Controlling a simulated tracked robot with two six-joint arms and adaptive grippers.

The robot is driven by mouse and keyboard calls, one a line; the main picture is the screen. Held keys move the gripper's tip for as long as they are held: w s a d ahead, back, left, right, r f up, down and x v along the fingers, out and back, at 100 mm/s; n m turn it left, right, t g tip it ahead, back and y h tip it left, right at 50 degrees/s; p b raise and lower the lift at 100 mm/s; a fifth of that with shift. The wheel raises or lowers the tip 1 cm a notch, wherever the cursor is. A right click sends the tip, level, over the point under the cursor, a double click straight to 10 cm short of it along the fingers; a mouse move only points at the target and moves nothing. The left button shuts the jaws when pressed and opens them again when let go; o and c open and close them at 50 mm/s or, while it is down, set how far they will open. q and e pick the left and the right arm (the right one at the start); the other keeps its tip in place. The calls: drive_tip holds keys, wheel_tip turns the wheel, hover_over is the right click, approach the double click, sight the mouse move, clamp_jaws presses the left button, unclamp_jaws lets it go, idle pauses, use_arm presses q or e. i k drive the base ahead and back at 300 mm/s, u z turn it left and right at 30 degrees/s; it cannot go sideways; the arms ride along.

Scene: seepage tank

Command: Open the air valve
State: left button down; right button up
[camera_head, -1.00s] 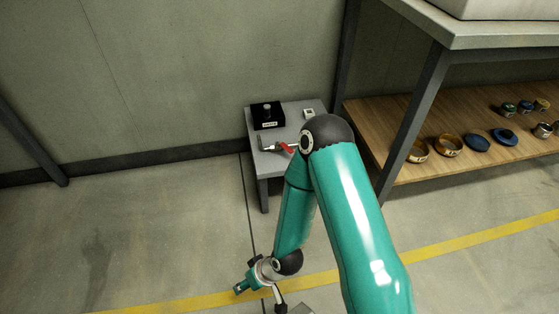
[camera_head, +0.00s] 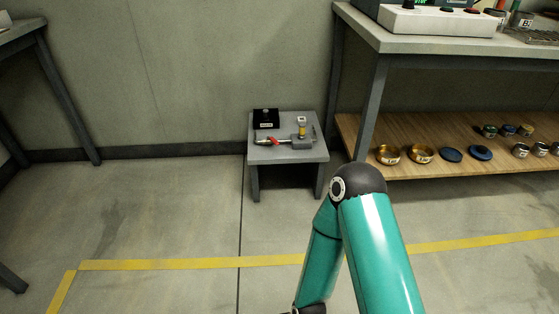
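A small grey table (camera_head: 258,154) stands against the wall in the middle of the view. On it a metal pipe fitting (camera_head: 301,139) lies along the front, with a small red lever (camera_head: 277,141), seemingly the air valve. A small yellow and white upright piece stands on the fitting. The lever's exact angle is too small to tell. My teal arm, apparently the right one, comes in from the lower right and bends down, in front of the table and apart from it. Its gripper is below the picture. My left gripper is out of view.
A black box with a knob (camera_head: 266,118) sits at the table's back left. A large workbench (camera_head: 455,43) stands at right; its wooden lower shelf (camera_head: 362,136) holds brass rings and blue discs. Another bench (camera_head: 22,30) is at far left. Floor before the small table is clear.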

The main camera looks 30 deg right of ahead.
sight(274, 141)
drive_tip(key=z, duration=0.2)
drive_tip(key=i, duration=0.35)
drive_tip(key=z, duration=0.6)
drive_tip(key=i, duration=1.2)
drive_tip(key=z, duration=0.4)
drive_tip(key=k, duration=0.7)
drive_tip(key=z, duration=0.25)
drive_tip(key=i, duration=0.8)
drive_tip(key=u, duration=0.1)
